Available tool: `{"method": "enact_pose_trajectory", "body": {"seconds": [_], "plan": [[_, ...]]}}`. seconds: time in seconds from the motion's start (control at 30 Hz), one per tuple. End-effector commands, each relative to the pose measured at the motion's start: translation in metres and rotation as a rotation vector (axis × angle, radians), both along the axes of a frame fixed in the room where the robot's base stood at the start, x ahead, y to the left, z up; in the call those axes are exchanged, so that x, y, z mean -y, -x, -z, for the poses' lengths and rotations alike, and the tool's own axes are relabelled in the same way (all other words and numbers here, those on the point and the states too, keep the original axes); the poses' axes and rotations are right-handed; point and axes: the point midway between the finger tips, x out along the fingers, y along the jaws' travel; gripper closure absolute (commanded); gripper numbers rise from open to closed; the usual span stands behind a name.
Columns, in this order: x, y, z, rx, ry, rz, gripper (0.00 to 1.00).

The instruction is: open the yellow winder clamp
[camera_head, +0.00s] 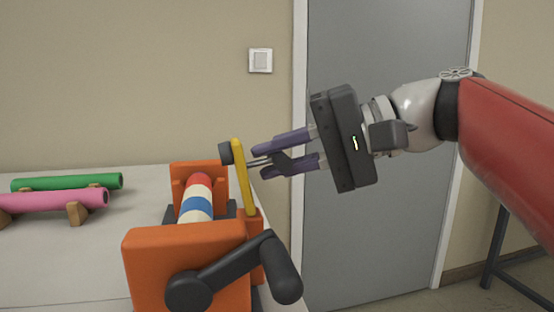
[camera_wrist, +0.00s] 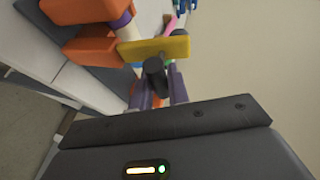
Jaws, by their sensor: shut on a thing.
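The yellow winder clamp (camera_head: 243,180) is a flat bar standing nearly upright at the right side of the orange winder (camera_head: 185,255). A black knob (camera_head: 226,153) sits at its top left. In the wrist view the yellow bar (camera_wrist: 165,47) lies across the picture, with a dark handle (camera_wrist: 154,78) pointing from it toward my gripper. My gripper (camera_head: 261,161) reaches in from the right, with its purple fingers at the clamp's upper end. It is shut on the clamp's dark handle; the exact contact is partly hidden.
The winder holds a striped roll (camera_head: 197,200) and has a black crank (camera_head: 240,270) in front. Green (camera_head: 66,183) and pink (camera_head: 55,201) rolls lie on the white table (camera_head: 60,265) at left.

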Motion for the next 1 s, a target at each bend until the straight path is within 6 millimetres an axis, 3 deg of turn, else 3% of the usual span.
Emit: {"method": "enact_pose_trajectory", "body": {"seconds": [0.33,0.37,0.5,0.83,1.0], "plan": [[0.000,0.000,0.001,-0.004,0.001,-0.002,1.00],[0.000,0.000,0.002,-0.004,0.001,-0.002,0.80],[0.000,0.000,0.001,-0.003,0.001,-0.002,0.62],[0.003,0.000,0.000,-0.001,0.000,-0.001,0.61],[0.023,0.003,-0.008,-0.001,0.000,0.001,0.61]]}}
